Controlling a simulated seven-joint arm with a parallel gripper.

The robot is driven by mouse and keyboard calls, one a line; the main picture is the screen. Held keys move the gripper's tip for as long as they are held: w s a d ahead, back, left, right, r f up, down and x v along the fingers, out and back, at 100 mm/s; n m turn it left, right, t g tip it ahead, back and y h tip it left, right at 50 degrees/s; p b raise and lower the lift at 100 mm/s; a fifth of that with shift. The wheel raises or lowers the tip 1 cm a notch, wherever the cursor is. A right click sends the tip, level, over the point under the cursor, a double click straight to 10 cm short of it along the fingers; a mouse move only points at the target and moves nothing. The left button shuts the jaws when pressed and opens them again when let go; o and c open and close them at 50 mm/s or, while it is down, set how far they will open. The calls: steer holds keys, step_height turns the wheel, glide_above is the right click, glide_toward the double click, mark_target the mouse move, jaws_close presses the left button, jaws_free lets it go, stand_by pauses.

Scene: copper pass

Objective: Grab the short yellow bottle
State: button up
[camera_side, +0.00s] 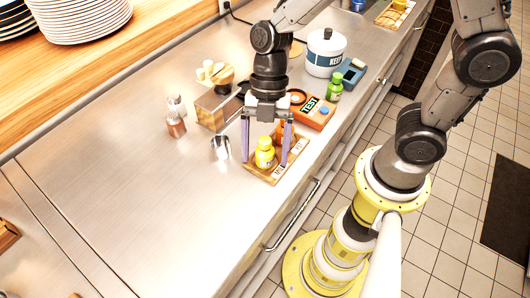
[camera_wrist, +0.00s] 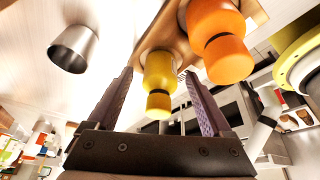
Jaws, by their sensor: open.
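The short yellow bottle (camera_side: 264,152) stands upright on a small wooden board (camera_side: 262,176) near the counter's front edge. In the wrist view the yellow bottle (camera_wrist: 160,75) lies between the two fingers, beyond their tips in part. My gripper (camera_side: 265,158) is open, pointing down, with one purple finger on each side of the bottle in the side view. It also shows in the wrist view (camera_wrist: 160,90). I cannot tell whether either finger touches the bottle. An orange bottle (camera_wrist: 222,50) stands beside the yellow one, close to the right finger; in the side view it is mostly hidden.
A metal cup (camera_side: 220,147) stands left of the board, and also shows in the wrist view (camera_wrist: 73,48). The counter at left is clear.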

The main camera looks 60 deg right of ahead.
steer(key=c, duration=1.1)
